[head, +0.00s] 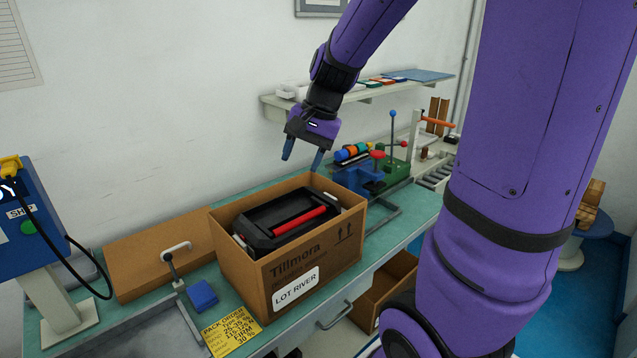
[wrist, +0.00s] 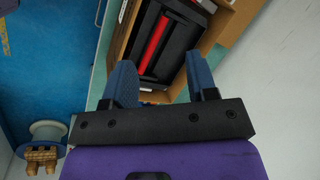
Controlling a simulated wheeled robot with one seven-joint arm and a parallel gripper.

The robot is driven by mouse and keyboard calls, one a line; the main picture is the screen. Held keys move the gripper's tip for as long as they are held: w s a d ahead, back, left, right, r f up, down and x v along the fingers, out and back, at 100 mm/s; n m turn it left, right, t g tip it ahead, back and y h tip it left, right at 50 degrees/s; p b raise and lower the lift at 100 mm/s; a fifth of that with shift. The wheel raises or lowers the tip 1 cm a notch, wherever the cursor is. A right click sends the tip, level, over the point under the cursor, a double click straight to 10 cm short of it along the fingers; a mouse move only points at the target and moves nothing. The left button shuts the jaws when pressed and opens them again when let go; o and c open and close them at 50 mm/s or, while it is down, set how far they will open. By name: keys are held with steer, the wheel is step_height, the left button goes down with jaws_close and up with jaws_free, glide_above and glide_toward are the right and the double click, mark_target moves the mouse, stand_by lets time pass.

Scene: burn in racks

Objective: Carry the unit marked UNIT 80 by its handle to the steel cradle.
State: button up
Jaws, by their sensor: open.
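A black unit (head: 268,222) with a red handle (head: 300,221) sits inside an open cardboard box (head: 318,256) on the bench. No UNIT 80 marking is readable on it. My gripper (head: 302,160) is open and empty, above and behind the box, with its fingers pointing down. In the wrist view my gripper (wrist: 165,85) has its two blue fingers spread, and the red handle (wrist: 153,50) shows beyond them, apart from them. The lower part of the unit is hidden by the box walls. I cannot clearly make out a steel cradle.
A blue vise (head: 357,179) and a green fixture (head: 392,172) stand right of the box. A wall shelf (head: 365,93) runs behind. A blue SHIP terminal (head: 25,220) stands far left.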

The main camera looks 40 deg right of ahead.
mark_target(301, 218)
steer(key=w+d+f+m+y, duration=0.1)
steer(key=w+d+f+m, duration=0.6)
steer(key=d+f, duration=0.45)
steer(key=x, duration=1.2)
steer(key=shift+a+f, duration=0.2)
steer(key=shift+a, duration=0.3)
jaws_close()
steer(key=c, duration=0.7)
jaws_free()
steer(key=shift+c, duration=0.7)
